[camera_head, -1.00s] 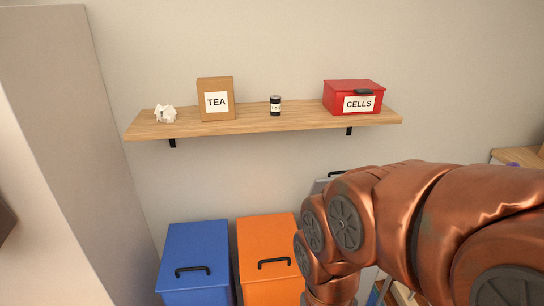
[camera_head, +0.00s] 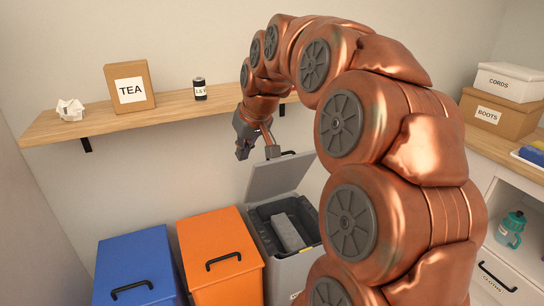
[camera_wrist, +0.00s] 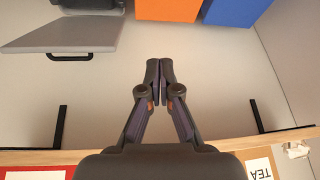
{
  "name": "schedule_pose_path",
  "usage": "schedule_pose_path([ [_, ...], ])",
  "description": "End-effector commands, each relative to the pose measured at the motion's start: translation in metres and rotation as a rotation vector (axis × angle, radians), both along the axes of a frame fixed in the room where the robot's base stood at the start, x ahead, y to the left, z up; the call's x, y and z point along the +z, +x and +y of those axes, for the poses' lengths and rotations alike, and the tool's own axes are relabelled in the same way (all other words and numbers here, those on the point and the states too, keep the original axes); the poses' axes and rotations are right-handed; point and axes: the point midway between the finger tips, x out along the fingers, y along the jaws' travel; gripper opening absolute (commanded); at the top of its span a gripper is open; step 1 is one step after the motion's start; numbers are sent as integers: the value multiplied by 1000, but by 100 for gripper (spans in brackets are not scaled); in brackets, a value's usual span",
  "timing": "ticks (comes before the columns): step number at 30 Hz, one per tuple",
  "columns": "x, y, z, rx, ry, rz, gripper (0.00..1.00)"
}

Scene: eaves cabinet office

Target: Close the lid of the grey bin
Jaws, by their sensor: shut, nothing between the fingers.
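The grey bin (camera_head: 301,262) stands at the right of the bin row with its lid (camera_head: 278,175) raised and tilted back. A grey block (camera_head: 288,232) lies inside the bin. The lid and its dark handle also show at upper left in the wrist view (camera_wrist: 65,36). My gripper (camera_head: 243,152) is above the bins, just left of and higher than the raised lid, near the shelf front. In the wrist view its fingers (camera_wrist: 160,68) are shut and empty, apart from the lid. My arm hides part of the bin's right side.
A blue bin (camera_head: 140,262) and an orange bin (camera_head: 215,250) stand to the left, both closed. A wall shelf (camera_head: 170,108) above holds crumpled paper (camera_head: 70,109), a tea box (camera_head: 130,87) and a can (camera_head: 200,89). A counter with boxes (camera_head: 510,82) is at right.

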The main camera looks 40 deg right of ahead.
Motion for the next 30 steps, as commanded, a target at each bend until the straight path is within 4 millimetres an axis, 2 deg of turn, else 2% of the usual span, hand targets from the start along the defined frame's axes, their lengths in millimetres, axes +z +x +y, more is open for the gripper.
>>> schedule_pose_path([
  [1, 1, 8, -32, -38, -11, -36, 0],
  [3, 10, 13, -69, -77, -34, -82, 0],
  [6, 19, 15, -114, -127, -61, -129, 0],
  [10, 27, 12, -153, -170, -89, -164, 0],
  [13, 30, 10, -167, -186, -100, -178, 0],
  [17, 25, 14, -172, -190, -101, -180, 0],
  [30, -33, 54, -185, -188, -100, -178, 0],
])
